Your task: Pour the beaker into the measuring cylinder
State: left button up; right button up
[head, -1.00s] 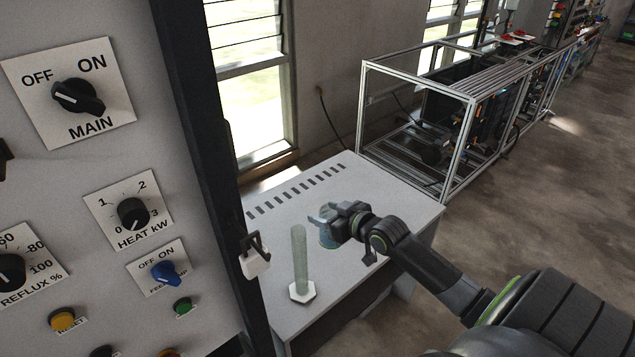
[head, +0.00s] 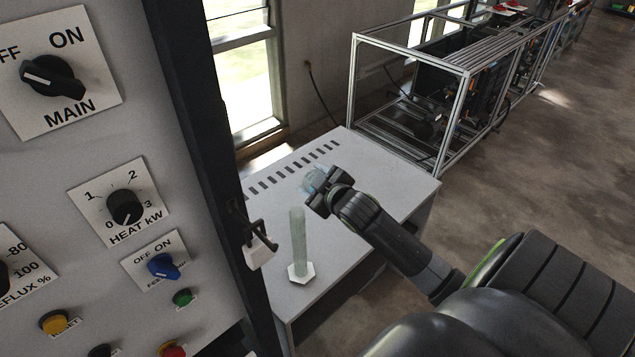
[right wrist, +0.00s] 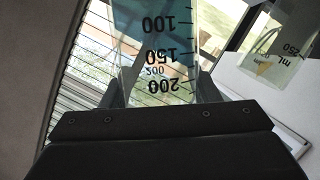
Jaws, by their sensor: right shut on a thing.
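My right gripper (head: 322,190) is shut on the clear glass beaker (head: 313,178), above the white table and behind the measuring cylinder. In the right wrist view the beaker (right wrist: 155,75) shows upside-down marks of 100, 150 and 200, with blue liquid at the picture's top end. The gripper hides part of the beaker in the head view, and I cannot tell its exact tilt. The tall, pale green measuring cylinder (head: 298,240) stands upright on its white hexagonal foot, apart from the beaker. It also shows at the right of the right wrist view (right wrist: 283,42). My left gripper is not in view.
A control panel (head: 120,230) with knobs and buttons stands close at the left, with a dark post (head: 215,150) and a latch.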

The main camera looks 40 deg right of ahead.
aim_at(304, 186)
jog(key=shift+s+a+f+n+t+h+b, duration=0.15)
jog(key=shift+a+n+t+h+b, duration=0.2)
jog(key=shift+a+n+b, duration=0.6)
jog(key=shift+r, duration=0.35)
jog(key=shift+a+r+n+h, duration=0.1)
jog(key=shift+a+n+h, duration=0.1)
jog(key=shift+n+h, duration=0.05)
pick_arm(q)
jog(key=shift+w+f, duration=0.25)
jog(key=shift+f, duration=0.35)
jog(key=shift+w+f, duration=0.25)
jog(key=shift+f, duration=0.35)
pick_arm(e)
jog(key=shift+a+r+n+t+h, duration=0.1)
jog(key=shift+a+n+t+h, duration=0.2)
jog(key=shift+n, duration=0.4)
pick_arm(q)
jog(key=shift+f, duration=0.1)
pick_arm(e)
jog(key=shift+r+n, duration=0.15)
jog(key=shift+n, duration=0.15)
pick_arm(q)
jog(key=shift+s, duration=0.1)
